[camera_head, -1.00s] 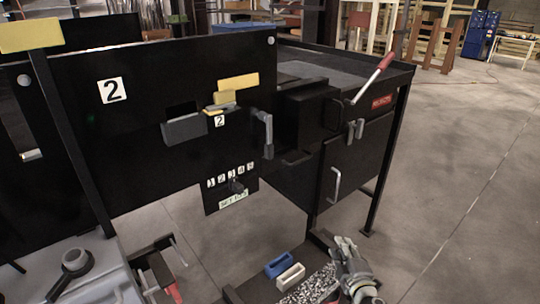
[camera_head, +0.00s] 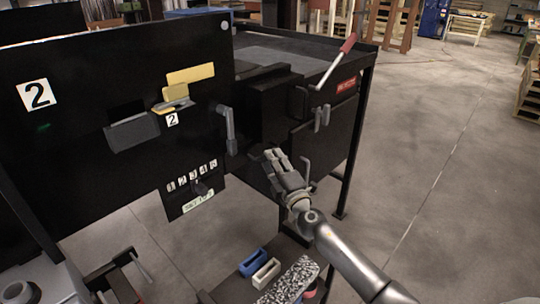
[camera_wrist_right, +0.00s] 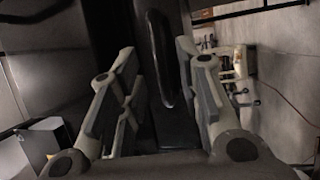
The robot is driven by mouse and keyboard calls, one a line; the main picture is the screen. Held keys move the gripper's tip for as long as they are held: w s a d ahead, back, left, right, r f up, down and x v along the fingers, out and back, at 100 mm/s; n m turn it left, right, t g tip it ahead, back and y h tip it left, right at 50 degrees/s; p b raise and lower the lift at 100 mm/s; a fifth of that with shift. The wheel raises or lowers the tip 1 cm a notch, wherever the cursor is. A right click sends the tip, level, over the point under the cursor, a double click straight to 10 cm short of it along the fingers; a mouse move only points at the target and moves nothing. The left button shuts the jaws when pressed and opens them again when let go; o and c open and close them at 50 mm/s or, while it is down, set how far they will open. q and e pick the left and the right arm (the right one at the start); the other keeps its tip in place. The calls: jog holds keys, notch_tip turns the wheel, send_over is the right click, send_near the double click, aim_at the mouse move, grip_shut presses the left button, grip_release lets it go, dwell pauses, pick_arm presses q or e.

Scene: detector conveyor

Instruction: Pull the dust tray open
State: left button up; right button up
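The black cabinet (camera_head: 318,145) on the right has a lower front panel with a metal pull handle (camera_head: 308,168); I cannot tell surely that this is the dust tray. The panel looks closed and is partly hidden by my gripper. My right gripper (camera_head: 273,160) is in front of the cabinet, just left of the handle. In the right wrist view its fingers (camera_wrist_right: 158,75) are spread apart, with a dark upright part bearing a long rounded loop or recess (camera_wrist_right: 160,55) between or beyond them. Contact cannot be told. My left gripper is not in view.
A red-handled lever (camera_head: 332,62) and a grey latch (camera_head: 322,117) are on the cabinet above. A black panel marked 2 (camera_head: 75,140) stands left. Below are a blue block (camera_head: 252,262), a white block (camera_head: 266,273) and a speckled piece (camera_head: 289,281). The floor at right is clear.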

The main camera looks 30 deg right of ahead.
jog(key=w, duration=0.3)
jog(key=shift+d+r, duration=0.1)
jog(key=shift+r, duration=0.1)
grip_shut()
jog(key=shift+s, duration=0.1)
